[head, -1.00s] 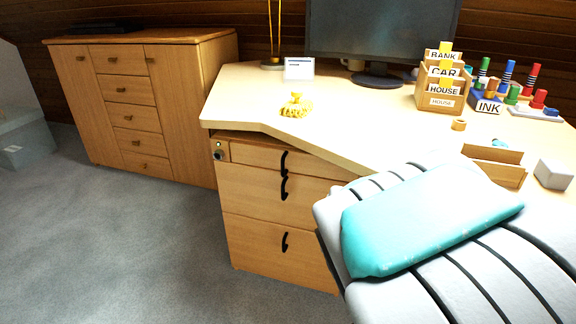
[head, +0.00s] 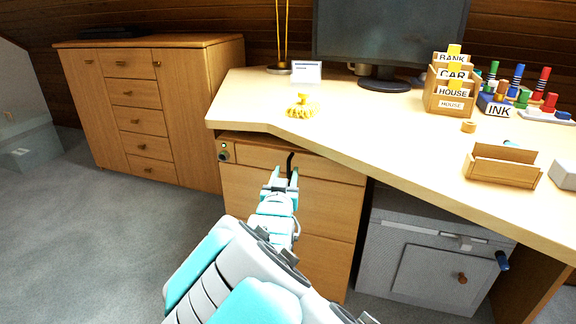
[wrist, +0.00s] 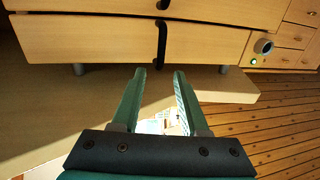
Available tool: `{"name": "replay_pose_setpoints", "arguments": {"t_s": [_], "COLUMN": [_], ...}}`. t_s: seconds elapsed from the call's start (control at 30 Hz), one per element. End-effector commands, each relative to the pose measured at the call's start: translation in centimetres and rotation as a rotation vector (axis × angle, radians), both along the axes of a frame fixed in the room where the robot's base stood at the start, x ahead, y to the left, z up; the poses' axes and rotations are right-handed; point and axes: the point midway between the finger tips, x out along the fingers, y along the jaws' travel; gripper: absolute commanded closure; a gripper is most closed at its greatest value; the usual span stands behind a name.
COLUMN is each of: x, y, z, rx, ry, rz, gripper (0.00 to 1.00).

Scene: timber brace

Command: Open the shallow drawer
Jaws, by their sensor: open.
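The shallow drawer (head: 255,157) is the top, thin wooden front of the desk pedestal, and it looks closed. Its dark curved handle (head: 290,162) shows just above my gripper (head: 281,178) in the head view. In the wrist view, which looks upside down, the shallow drawer front (wrist: 110,45) spans the upper part and its handle (wrist: 162,42) hangs just past the fingertips. My gripper (wrist: 159,72) is open there, with the handle lined up between its two fingers. I see no contact with the handle. My arm hides the lower drawers' handles in the head view.
The desktop (head: 350,135) overhangs the pedestal. A lock with a green light (head: 224,150) sits left of the drawer. A grey cabinet (head: 425,255) stands under the desk at right. A wooden cabinet (head: 190,120) stands at left, with open carpet (head: 110,235) before it.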

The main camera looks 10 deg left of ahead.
Motion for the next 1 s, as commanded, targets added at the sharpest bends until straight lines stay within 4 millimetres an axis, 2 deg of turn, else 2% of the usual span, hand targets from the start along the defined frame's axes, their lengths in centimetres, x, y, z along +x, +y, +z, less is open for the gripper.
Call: {"name": "replay_pose_setpoints", "arguments": {"t_s": [0.1, 0.3, 0.73, 1.0], "x": [1.7, 3.8, 4.5, 4.5], "y": [0.1, 0.3, 0.5, 0.5], "z": [-0.1, 0.0, 0.0, 0.0], "rx": [0.0, 0.001, 0.0, 0.0], "ry": [0.002, 0.001, 0.0, 0.0], "rz": [-0.001, -0.001, 0.001, 0.001], "gripper": [0.56, 0.56, 0.56, 0.85]}}
